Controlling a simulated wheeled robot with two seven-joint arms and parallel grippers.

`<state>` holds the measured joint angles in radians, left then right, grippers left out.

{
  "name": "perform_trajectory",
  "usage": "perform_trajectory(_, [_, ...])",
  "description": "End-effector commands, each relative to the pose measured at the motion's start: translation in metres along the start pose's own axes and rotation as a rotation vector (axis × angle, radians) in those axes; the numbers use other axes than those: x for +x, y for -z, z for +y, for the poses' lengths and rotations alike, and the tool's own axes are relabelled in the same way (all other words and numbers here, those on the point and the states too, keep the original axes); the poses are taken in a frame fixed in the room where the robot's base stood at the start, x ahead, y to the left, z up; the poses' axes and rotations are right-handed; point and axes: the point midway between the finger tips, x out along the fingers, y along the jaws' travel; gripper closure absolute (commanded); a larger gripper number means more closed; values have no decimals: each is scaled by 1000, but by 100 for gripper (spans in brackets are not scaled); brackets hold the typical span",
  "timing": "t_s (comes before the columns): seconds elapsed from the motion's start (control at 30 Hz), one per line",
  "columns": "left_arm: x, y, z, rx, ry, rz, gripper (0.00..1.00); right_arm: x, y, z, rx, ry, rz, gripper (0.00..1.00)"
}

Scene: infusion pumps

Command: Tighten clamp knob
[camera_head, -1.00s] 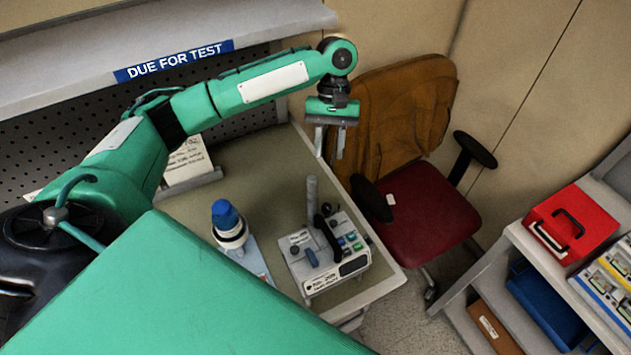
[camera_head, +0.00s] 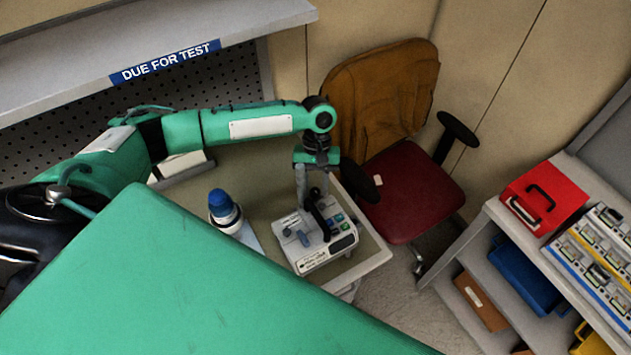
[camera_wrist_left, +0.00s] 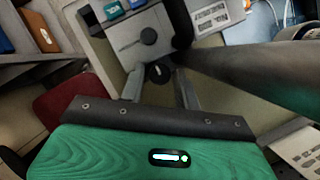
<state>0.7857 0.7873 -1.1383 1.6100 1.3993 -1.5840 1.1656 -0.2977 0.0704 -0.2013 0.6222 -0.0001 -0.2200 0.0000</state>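The pump (camera_head: 318,243), a pale box with coloured buttons and a black handle, sits on the table near its right corner. A short grey pole stands at its back. In the left wrist view, a small black knob with a white mark (camera_wrist_left: 158,72) sits at the pump's (camera_wrist_left: 140,38) edge, beside the thick pole (camera_wrist_left: 250,75). My left gripper (camera_head: 313,182) points down at the back of the pump. Its fingers (camera_wrist_left: 160,88) are apart, one on each side of the knob, with gaps showing; contact is not visible. My right gripper is out of view.
A blue-topped device (camera_head: 224,208) stands left of the pump on the table (camera_head: 262,185). A chair (camera_head: 412,195) is beyond the table's right edge. A shelf unit with a red box (camera_head: 543,196) is at the right.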

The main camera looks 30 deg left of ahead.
Motion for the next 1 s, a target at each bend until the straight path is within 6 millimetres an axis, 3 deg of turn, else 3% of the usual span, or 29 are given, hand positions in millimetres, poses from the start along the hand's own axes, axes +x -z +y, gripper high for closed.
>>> perform_trajectory(0.2, [0,0,0,0,0,0,70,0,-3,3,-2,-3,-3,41])
perform_trajectory(0.37, [0,0,0,0,0,0,100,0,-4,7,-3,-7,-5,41])
perform_trajectory(0.67, [0,0,1,28,11,0,100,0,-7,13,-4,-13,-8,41])
perform_trajectory(1.0, [0,-1,4,219,89,-1,100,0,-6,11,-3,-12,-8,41])
